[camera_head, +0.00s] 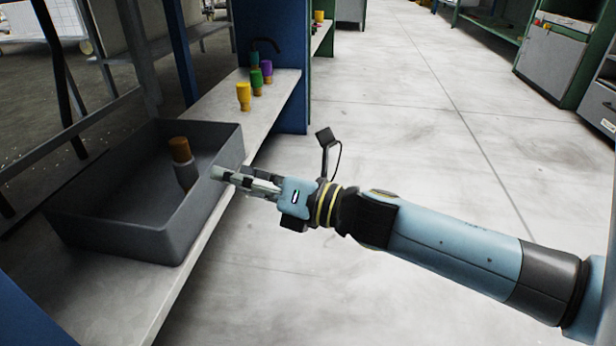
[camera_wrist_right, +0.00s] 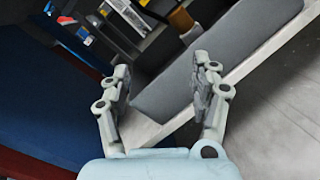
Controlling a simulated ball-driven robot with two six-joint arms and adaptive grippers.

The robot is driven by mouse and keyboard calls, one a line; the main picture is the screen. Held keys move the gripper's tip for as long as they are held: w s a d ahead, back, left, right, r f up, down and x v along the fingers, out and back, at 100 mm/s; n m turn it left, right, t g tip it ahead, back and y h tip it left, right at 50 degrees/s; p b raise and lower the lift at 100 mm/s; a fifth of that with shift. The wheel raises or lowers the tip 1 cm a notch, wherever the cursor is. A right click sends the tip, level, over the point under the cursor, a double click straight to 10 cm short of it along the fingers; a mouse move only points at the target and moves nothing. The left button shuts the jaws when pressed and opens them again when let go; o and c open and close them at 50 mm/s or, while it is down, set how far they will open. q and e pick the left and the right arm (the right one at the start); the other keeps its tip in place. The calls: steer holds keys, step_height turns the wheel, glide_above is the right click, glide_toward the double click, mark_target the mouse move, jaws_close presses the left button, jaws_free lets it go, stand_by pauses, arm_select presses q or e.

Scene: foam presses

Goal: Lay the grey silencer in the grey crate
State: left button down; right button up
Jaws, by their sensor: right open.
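The grey silencer (camera_head: 186,173), a grey cylinder with an orange-brown end, is in the grey crate (camera_head: 120,230). It stands roughly upright, slightly tilted, with its orange-brown end up; its foot is partly hidden by the crate wall. Its brown part (camera_wrist_right: 181,20) also shows at the top of the right wrist view, beyond the crate wall (camera_wrist_right: 235,45). My right gripper (camera_head: 222,176) is at the crate's right wall, apart from the silencer. Its fingers (camera_wrist_right: 163,88) are spread with nothing between them. My left gripper is not in view.
The crate rests on a pale bench (camera_head: 205,255). Yellow (camera_head: 244,97), green (camera_head: 256,82) and purple (camera_head: 267,72) pieces stand farther back on the bench, with a teal one (camera_head: 254,60) near a blue post (camera_head: 290,60). The floor at right is open.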

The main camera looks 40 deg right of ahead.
steer(key=s+r+m+h, duration=0.1)
steer(key=s+m+h, duration=0.2)
steer(key=s+m, duration=0.5)
steer(key=s+d+r+m+t+h, duration=0.1)
steer(key=s+m, duration=0.7)
steer(key=m, duration=1.4)
steer(key=shift+r+m+t+h, duration=0.3)
steer(key=shift+r+h, duration=0.4)
steer(key=shift+h, duration=0.4)
steer(key=shift+s, duration=0.1)
